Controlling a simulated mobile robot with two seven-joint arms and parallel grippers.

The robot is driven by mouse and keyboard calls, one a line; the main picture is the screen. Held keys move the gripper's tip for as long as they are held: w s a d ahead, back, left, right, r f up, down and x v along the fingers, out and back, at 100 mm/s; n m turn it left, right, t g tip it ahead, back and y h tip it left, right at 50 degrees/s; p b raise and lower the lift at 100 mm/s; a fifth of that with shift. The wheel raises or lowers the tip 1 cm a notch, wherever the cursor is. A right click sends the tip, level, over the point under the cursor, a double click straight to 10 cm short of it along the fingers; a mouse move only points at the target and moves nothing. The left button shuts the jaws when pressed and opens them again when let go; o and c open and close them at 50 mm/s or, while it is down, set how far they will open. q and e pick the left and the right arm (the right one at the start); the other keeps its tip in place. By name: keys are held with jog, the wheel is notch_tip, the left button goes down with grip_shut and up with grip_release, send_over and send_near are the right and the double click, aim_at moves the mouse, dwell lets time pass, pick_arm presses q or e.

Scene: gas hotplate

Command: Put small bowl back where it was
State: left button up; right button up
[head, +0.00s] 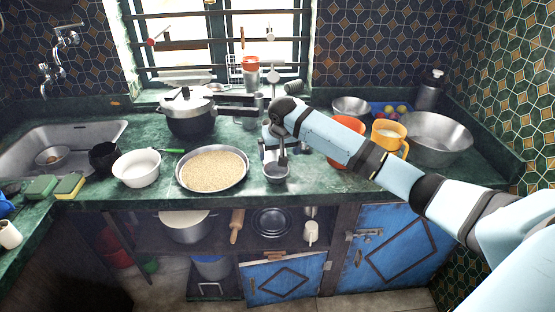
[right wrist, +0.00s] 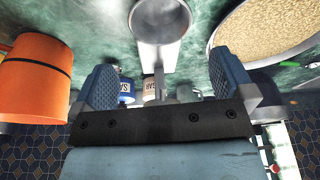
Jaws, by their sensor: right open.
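A small grey metal bowl (head: 277,172) is near the front of the green counter, just right of the wide pan of grain. In the right wrist view the small bowl (right wrist: 160,18) is at the top, over a pale flat strip. My right gripper (head: 274,143) is just behind the bowl in the head view. In the right wrist view the gripper (right wrist: 166,72) has its fingers spread wide. A thin grey piece shows between them; I cannot tell whether it belongs to the bowl. My left gripper is out of view.
The grain pan (head: 213,169) is close on the left, with a white bowl (head: 137,167) beyond it. A pressure cooker (head: 188,114) stands behind. An orange container (right wrist: 35,75) and a yellow mug (head: 388,138) stand to the right. Jars stand behind the gripper.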

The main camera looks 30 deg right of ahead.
jog(key=s+a+f+n+t+y, duration=0.25)
jog(key=s+a+f, duration=0.35)
jog(key=a, duration=0.3)
jog(key=s+a+f+n+t+y, duration=0.1)
jog(key=s+a+f+n+y, duration=0.15)
jog(key=s+a+f, duration=0.55)
jog(key=s+a+f+n+t, duration=0.1)
jog(key=s+a+f+t, duration=0.1)
jog(key=s, duration=0.8)
jog(key=s+a+f+n+t, duration=0.1)
jog(key=s+a+f, duration=0.3)
jog(key=s, duration=0.6)
jog(key=shift+s+f+t+h, duration=0.25)
jog(key=shift+s+t+h, duration=0.15)
jog(key=shift+t, duration=0.25)
jog(key=shift+a, duration=0.1)
